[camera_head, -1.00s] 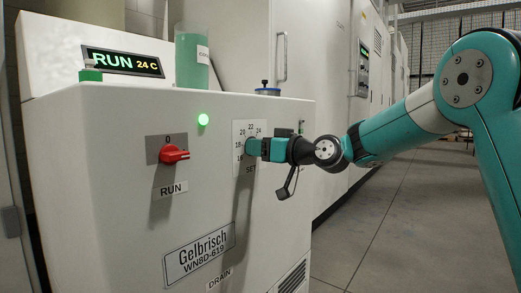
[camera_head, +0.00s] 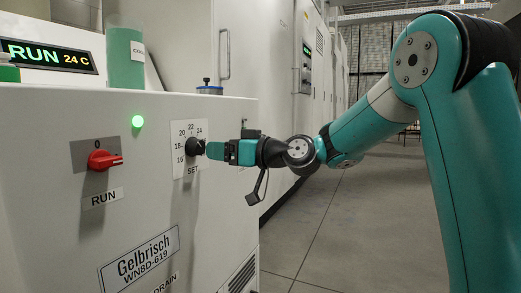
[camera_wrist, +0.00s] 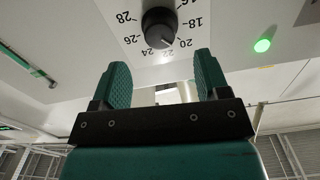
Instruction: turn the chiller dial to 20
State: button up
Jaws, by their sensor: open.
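The chiller dial is a round black knob (camera_head: 195,147) on a white scale plate, with 16 to 24 readable beside it and SET below. In the wrist view the dial (camera_wrist: 158,27) shows a scale up to 28, and its white pointer mark seems to lie between 20 and 22. My gripper (camera_head: 210,150) is just right of the dial in the head view, pointing at it. In the wrist view my gripper (camera_wrist: 158,68) has its two teal fingers spread, with nothing between them. The dial is beyond the fingertips, apart from them.
The display (camera_head: 48,57) reads RUN 24 C. A red switch (camera_head: 103,160) sits left of the dial, and a lit green lamp (camera_head: 138,121) is above it. A green-filled container (camera_head: 125,65) stands on top. Open floor (camera_head: 350,225) lies to the right.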

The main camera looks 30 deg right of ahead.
jog(key=v, duration=1)
jog(key=shift+s+p, duration=0.25)
jog(key=shift+p, duration=0.15)
jog(key=shift+d, duration=0.1)
jog(key=s+a+f+n+g+h+p, duration=0.1)
jog(key=s+a+f+g+p, duration=0.15)
jog(key=s+a+g, duration=0.35)
jog(key=s+a+f+n+g+p, duration=0.1)
jog(key=s+a+g+p, duration=0.25)
jog(key=a, duration=0.55)
jog(key=s+f+m+g+h+p, duration=0.1)
jog(key=s+f+g+h+p, duration=0.15)
jog(key=s, duration=0.55)
jog(key=s+f+g+h+p, duration=0.1)
jog(key=s+g+h, duration=0.15)
jog(key=s, duration=0.45)
notch_tip(320, 180, up, 38)
jog(key=p, duration=3.7)
jog(key=shift+s+d, duration=0.2)
jog(key=shift+s, duration=0.15)
